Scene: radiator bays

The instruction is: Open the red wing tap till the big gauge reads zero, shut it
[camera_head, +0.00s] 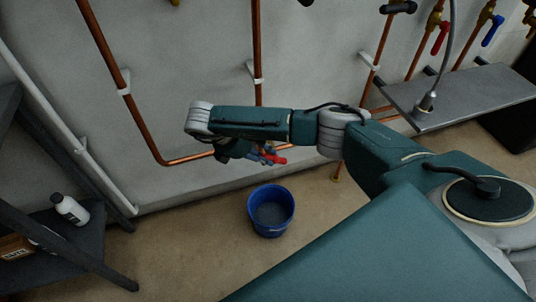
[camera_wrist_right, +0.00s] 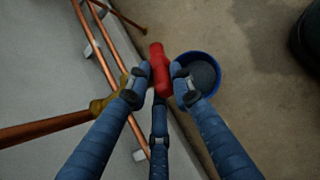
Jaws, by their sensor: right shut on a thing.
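The red wing tap (camera_head: 277,160) is low on the wall, at the end of a copper pipe. In the right wrist view its red handle (camera_wrist_right: 158,68) lies between the blue fingertips of my right gripper (camera_wrist_right: 158,88). My right gripper (camera_head: 258,154) is shut on this handle, with a finger on each side. A brass fitting (camera_wrist_right: 104,106) joins the pipe beside it. In the head view my own arm covers part of the tap and pipe. The big gauge is not in view. My left gripper is not in view.
A blue bucket (camera_head: 270,232) stands on the floor below the tap. A dark shelf (camera_head: 75,245) with a white bottle (camera_head: 69,209) is at left. At upper right are a grey wall shelf (camera_head: 465,92), a red lever tap (camera_head: 440,39) and a blue lever tap (camera_head: 492,31).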

